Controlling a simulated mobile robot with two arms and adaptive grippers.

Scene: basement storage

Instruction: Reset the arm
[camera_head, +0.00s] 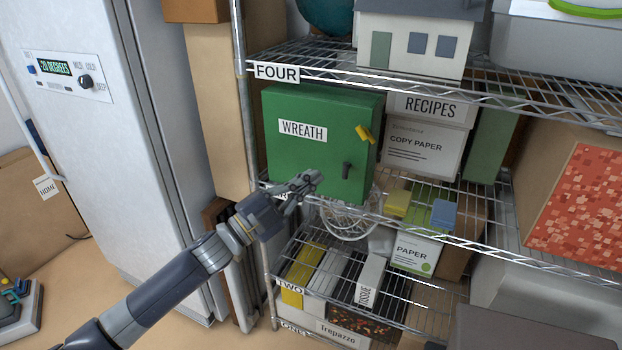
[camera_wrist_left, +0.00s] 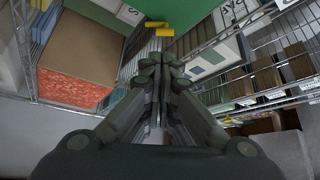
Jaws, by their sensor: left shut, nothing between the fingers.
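My left arm reaches in from the lower left of the head view. Its gripper (camera_head: 308,183) is shut and empty, in front of the lower part of a green box labelled WREATH (camera_head: 310,104). In the left wrist view the shut fingers (camera_wrist_left: 160,62) point toward the green surface (camera_wrist_left: 190,12) and the yellow latch (camera_wrist_left: 160,29). I cannot tell whether the fingertips touch the box. My right gripper is not in view.
Wire shelving (camera_head: 480,237) holds a copy paper box (camera_head: 425,150), a recipes box (camera_head: 430,108), a paper box (camera_head: 415,255) and a tissue box (camera_head: 369,280). A white freezer (camera_head: 130,130) stands at left. A large brown box (camera_head: 545,150) is at right. Floor shows at lower left.

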